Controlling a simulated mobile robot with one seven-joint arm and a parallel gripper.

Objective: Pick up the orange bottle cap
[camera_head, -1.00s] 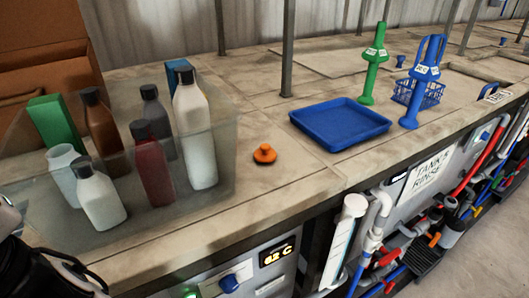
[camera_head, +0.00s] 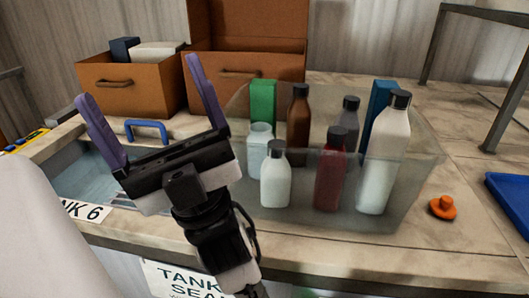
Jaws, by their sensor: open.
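The orange bottle cap (camera_head: 442,207) lies on the worn countertop at the right, just right of the clear bin. My gripper (camera_head: 148,98) is at the left, raised over the counter's front part. Its two purple fingers are spread wide and point up, with nothing between them. The gripper is well to the left of the cap, with the bin of bottles between them. The cap is in plain view, and nothing touches it.
A clear bin (camera_head: 405,225) holds several bottles and boxes in the middle. Brown cases (camera_head: 133,87) stand behind. A sunken tank with a blue handle (camera_head: 147,124) is at the left. A blue tray (camera_head: 512,200) is at the right edge. A dark metal post stands at the upper right.

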